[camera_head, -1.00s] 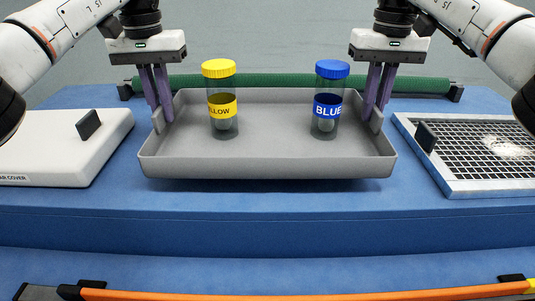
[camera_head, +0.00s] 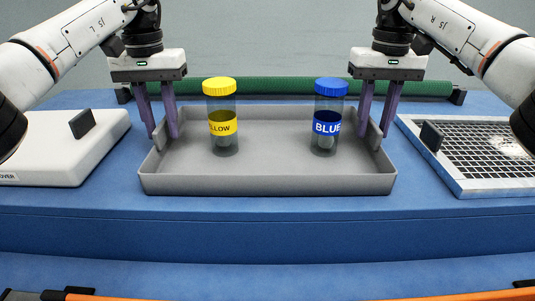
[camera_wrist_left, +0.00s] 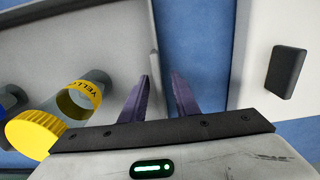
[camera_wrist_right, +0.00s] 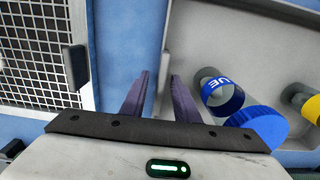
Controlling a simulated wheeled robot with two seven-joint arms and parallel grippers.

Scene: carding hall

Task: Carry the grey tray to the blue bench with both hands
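The grey tray (camera_head: 265,184) rests level on the blue bench (camera_head: 110,190). Inside it stand a yellow-capped jar (camera_head: 222,118) at left and a blue-capped jar (camera_head: 327,118) at right, both upright. My left gripper (camera_head: 162,136) is open, its fingers apart on either side of the tray's left end handle; this also shows in the left wrist view (camera_wrist_left: 160,80). My right gripper (camera_head: 374,136) is open the same way around the right end handle, and the right wrist view (camera_wrist_right: 160,78) shows its fingers spread. Neither gripper appears to clamp the tray.
A white cover (camera_head: 62,150) with a black handle lies left of the tray. A framed mesh screen (camera_head: 480,150) with a black handle lies to the right. A green roller (camera_head: 290,86) runs behind the tray. An orange bar (camera_head: 470,295) crosses the near edge.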

